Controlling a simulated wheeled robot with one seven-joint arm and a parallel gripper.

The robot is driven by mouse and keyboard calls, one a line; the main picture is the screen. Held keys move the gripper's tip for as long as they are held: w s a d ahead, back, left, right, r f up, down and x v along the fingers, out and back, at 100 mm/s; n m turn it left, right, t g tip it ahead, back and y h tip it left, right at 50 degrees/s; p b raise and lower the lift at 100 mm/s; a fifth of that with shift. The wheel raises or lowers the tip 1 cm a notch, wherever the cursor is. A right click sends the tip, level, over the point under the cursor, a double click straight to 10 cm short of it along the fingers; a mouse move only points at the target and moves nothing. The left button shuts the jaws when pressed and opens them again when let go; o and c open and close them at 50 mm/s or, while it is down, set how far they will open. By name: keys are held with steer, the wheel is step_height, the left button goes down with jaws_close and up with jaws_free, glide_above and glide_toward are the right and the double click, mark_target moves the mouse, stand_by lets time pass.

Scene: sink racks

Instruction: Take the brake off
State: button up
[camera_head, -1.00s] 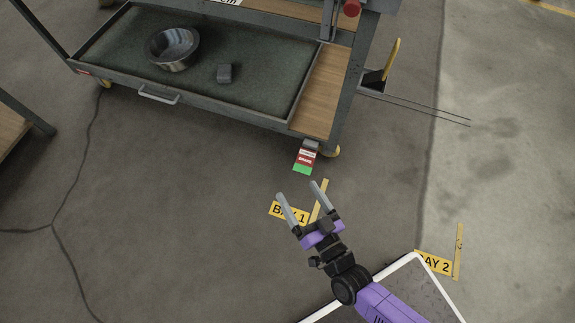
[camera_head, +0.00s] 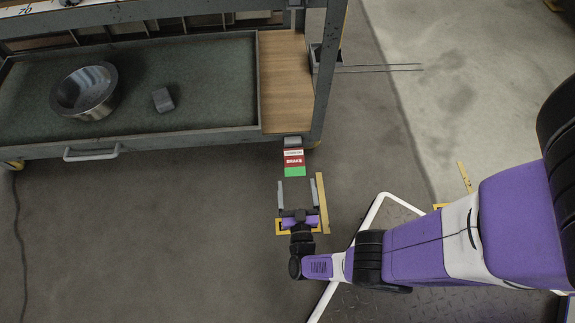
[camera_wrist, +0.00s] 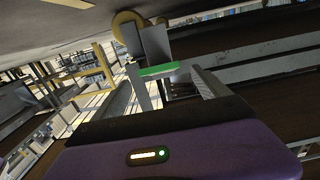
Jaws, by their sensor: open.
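The brake pedal (camera_head: 293,160) sticks out low at the cart's right front corner, with a red and white BRAKE label and a green end. My gripper (camera_head: 296,182) is open and empty. Its two fingers point at the pedal, with the tips just short of or beside the green end in the head view. In the wrist view the green edge (camera_wrist: 158,70) shows between the fingers, with a grey plate (camera_wrist: 150,42) behind it. I cannot tell whether the fingers touch the pedal.
The cart (camera_head: 190,138) has a lower tray holding a metal bowl (camera_head: 84,92) and a grey block (camera_head: 163,100). A yellow caster wheel (camera_wrist: 128,32) is beside the pedal. Yellow floor tape (camera_head: 322,203) lies right of my gripper. Floor in front of the cart is clear.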

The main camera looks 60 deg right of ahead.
mark_target(295, 170)
steer(key=shift+b+x, duration=0.7)
steer(key=shift+x, duration=3.2)
steer(key=shift+r, duration=0.1)
jaws_close()
